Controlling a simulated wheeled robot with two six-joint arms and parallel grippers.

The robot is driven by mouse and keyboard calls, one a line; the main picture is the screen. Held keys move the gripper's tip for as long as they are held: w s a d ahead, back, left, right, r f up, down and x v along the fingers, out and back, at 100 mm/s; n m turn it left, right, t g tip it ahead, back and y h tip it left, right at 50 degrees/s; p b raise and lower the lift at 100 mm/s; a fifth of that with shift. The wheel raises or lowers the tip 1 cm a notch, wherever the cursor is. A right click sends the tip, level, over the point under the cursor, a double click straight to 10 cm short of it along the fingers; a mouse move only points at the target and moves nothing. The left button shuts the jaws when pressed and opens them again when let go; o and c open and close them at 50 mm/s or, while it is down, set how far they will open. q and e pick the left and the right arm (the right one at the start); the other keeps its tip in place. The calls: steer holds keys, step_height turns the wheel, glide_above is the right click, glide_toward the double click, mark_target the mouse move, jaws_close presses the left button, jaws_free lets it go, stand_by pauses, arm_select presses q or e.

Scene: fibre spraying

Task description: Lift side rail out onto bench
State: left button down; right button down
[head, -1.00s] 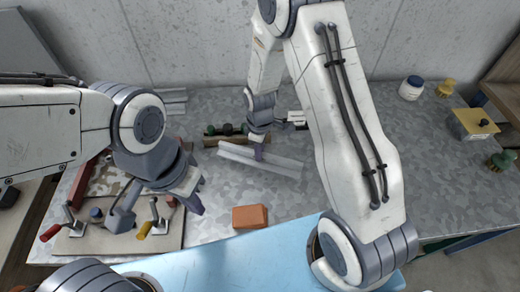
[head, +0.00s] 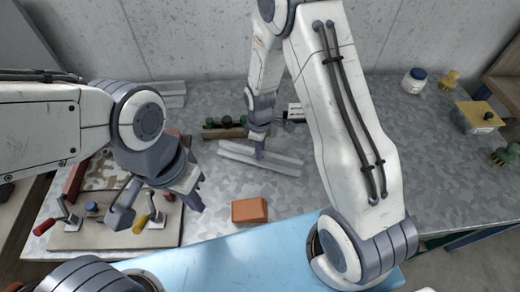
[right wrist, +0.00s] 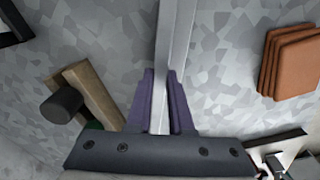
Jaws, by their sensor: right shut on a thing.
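The side rail (head: 282,165) is a long, pale grey metal bar, in the middle of the bench. My right gripper (head: 258,153) points down at it and is shut on it near its middle. In the right wrist view the rail (right wrist: 176,50) runs up the picture from between the purple fingers of that gripper (right wrist: 161,105). The rail looks to be at or just above the bench top; contact is hard to tell.
A terracotta block (head: 250,210) lies in front of the rail. A wooden piece with dark knobs (head: 222,133) stands close behind it. Grey strips (head: 172,95) lie at the back left.

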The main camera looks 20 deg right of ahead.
steer(key=shift+f, duration=0.35)
steer(key=c, duration=0.7)
jaws_free()
steer(key=shift+r, duration=0.1)
step_height(320, 180, up, 10)
steer(key=shift+f+b, duration=0.15)
steer(key=shift+b, duration=0.85)
steer(key=shift+r, duration=0.35)
steer(key=s+a+r+m, duration=0.1)
steer(key=s+a+r, duration=0.2)
steer(key=s, duration=0.4)
steer(key=s+a+r+m, duration=0.1)
steer(key=s+a+r, duration=0.2)
steer(key=s, duration=0.5)
steer(key=s+a+r+m+y, duration=0.1)
steer(key=s+a+r+m, duration=0.1)
steer(key=s+r, duration=0.2)
steer(key=shift+s+a+r, duration=0.1)
steer(key=shift+s+a, duration=0.1)
steer(key=shift+s, duration=0.75)
steer(key=shift+s+a, duration=0.2)
steer(key=shift+s, duration=0.75)
